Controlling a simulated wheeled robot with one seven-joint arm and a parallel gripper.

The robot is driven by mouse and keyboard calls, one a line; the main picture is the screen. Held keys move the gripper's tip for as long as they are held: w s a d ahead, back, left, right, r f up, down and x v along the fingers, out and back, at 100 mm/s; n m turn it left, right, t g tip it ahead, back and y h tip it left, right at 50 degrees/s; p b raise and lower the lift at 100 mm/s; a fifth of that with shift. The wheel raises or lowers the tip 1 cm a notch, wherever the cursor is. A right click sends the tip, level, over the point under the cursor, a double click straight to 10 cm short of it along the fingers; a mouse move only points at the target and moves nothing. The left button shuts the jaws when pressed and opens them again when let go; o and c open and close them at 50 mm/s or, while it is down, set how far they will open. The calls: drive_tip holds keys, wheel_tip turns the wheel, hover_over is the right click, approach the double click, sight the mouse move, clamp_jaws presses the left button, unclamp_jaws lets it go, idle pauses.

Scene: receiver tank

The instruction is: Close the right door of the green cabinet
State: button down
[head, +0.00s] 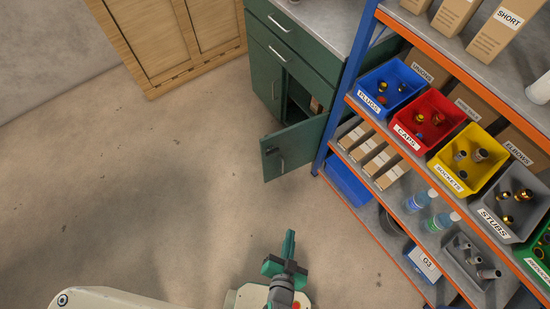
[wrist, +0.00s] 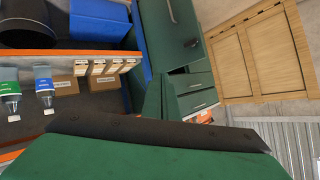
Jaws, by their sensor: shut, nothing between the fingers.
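The green cabinet (head: 322,55) stands at the top middle of the head view. Its right door (head: 290,148) hangs open, swung out into the room, with a pale bar handle; the dark inside shows behind it. My gripper (head: 289,243) is shut and empty, below the door in the head view and apart from it. In the wrist view, which looks upside down, the gripper (wrist: 165,135) fills the bottom. Beyond it, the open door (wrist: 175,35) shows with its handle, and the cabinet's drawers (wrist: 195,92) are partly hidden.
An orange-and-blue shelf (head: 345,155) with labelled bins, bottles and boxes stands close to the right of the door. A wooden cabinet (head: 165,40) stands at the upper left. The concrete floor (head: 150,190) left of the door is clear.

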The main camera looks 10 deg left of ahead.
drive_tip(key=w+f+m+g+y, duration=0.1)
drive_tip(key=w+f+m, duration=0.1)
drive_tip(key=w+f, duration=0.6)
drive_tip(key=m+g+y, duration=0.2)
drive_tip(key=m+y, duration=0.2)
drive_tip(key=y, duration=0.2)
approach(270, 154)
drive_tip(key=x, duration=0.6)
drive_tip(key=shift+f, duration=0.4)
drive_tip(key=shift+d, duration=0.1)
